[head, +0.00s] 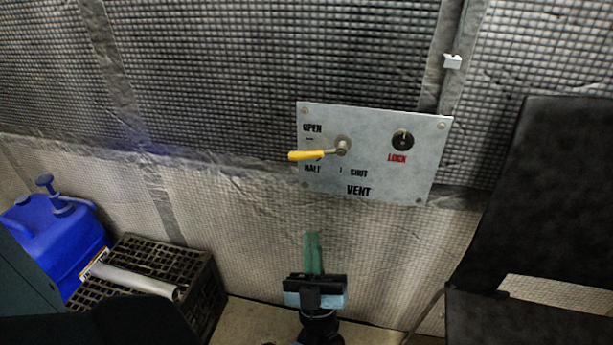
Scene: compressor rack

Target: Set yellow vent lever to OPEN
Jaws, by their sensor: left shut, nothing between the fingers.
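The yellow vent lever (305,155) is on a grey metal panel (435,150) on the wall. It points left and slightly down from its pivot (342,145), with its tip between the printed words OPEN, above, and HALF, below. SHUT is printed to the lower right of the pivot, and VENT is under it. My left gripper (312,236) is below the panel, apart from the lever. Its greenish fingers are together, pointing up, with nothing between them. My right gripper is not in view.
A round black lock (403,139) labelled LOCK is right of the lever. A blue jerrycan (60,235) and a dark crate (205,285) with a pale cylinder (133,281) stand at lower left. A black seat-like object (545,200) fills the right side. The wall around the panel is quilted.

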